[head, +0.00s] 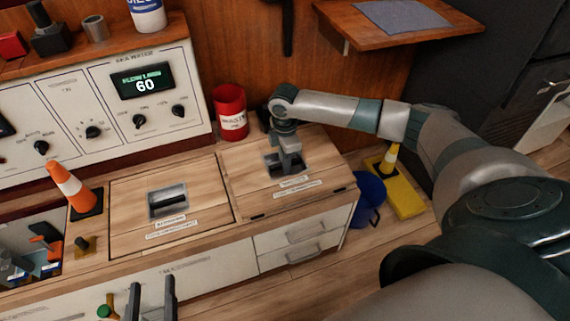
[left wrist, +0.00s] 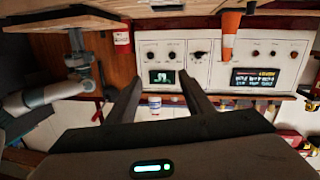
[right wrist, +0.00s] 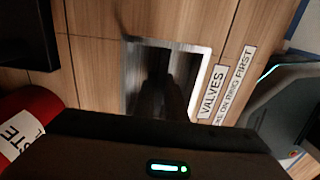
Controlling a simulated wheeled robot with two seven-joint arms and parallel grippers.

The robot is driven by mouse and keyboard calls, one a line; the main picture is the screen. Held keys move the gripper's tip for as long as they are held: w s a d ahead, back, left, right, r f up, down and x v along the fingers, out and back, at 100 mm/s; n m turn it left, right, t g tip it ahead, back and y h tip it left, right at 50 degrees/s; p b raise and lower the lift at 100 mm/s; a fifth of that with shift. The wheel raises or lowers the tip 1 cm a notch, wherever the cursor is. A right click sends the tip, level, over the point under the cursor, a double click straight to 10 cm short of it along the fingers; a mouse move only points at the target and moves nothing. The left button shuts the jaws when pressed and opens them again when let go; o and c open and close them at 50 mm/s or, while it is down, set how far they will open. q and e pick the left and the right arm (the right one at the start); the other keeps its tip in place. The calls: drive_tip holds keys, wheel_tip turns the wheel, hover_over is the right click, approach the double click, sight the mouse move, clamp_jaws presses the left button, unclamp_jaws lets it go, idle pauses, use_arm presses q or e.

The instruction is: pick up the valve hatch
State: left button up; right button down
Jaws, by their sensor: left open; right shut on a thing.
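The valve hatch (head: 242,172) is the right wooden panel in the counter top, with a recessed metal handle plate and a label. It looks flush with the counter. My right gripper (head: 288,167) points down into the handle recess and is shut on the handle there. In the right wrist view the fingers reach into the silver plate (right wrist: 193,62) beside the label (right wrist: 212,92) reading VALVES; the grip itself is dark and hidden. My left gripper (head: 152,300) is open and empty at the counter's front; its spread fingers also show in the left wrist view (left wrist: 157,88).
A second hatch (head: 130,215) lies left of it. A red waste can (head: 230,112) stands behind, close to my right wrist. An orange cone (head: 70,185) stands at left. A control panel (head: 150,110) backs the counter. A blue bucket (head: 369,195) and yellow base (head: 405,195) are on the floor at right.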

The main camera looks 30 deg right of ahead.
drive_tip(key=shift+r, duration=0.2)
drive_tip(key=shift+r+p, duration=0.4)
drive_tip(key=shift+r, duration=0.7)
drive_tip(key=shift+w+r, duration=0.1)
drive_tip(key=shift+r, duration=0.8)
use_arm(q)
drive_tip(key=s+a+f+g+y+p, duration=0.1)
drive_tip(key=s+a+f+g, duration=0.1)
drive_tip(key=s+f+g, duration=0.1)
drive_tip(key=s+a+f+g+y+p, duration=0.1)
drive_tip(key=s+a+f+g+p, duration=0.1)
drive_tip(key=f+g, duration=0.3)
drive_tip(key=shift+s+a+f+n, duration=0.3)
drive_tip(key=shift+s+f, duration=0.2)
drive_tip(key=shift+f, duration=1)
use_arm(e)
drive_tip(key=s+a+r, duration=0.2)
drive_tip(key=s+r, duration=0.4)
drive_tip(key=s, duration=0.5)
drive_tip(key=shift+s+r, duration=0.3)
drive_tip(key=shift+r, duration=0.1)
